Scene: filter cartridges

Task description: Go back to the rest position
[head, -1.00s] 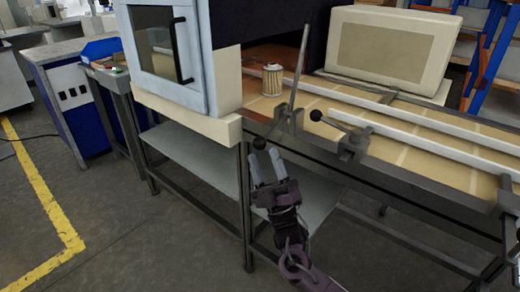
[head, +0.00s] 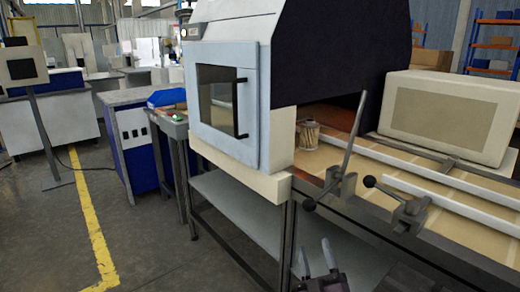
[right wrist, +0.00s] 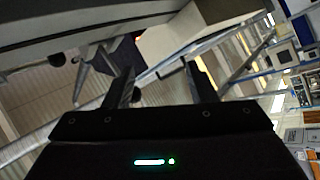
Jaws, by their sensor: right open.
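My right gripper (head: 316,257) is at the bottom of the head view, in front of the machine bench, with its two fingers apart and nothing between them. Its fingers also show in the right wrist view (right wrist: 155,85), apart and empty. A filter cartridge (head: 308,136), pale and pleated, stands upright on the bench beside the machine opening, well away from the gripper. My left gripper is not in the head view.
A machine with a closed glass door (head: 217,100) stands left of the conveyor bench (head: 455,207). Two levers with black knobs (head: 309,204) stick out at the bench's front edge. A blue bin (head: 166,97) is on a side table. Open floor lies at left.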

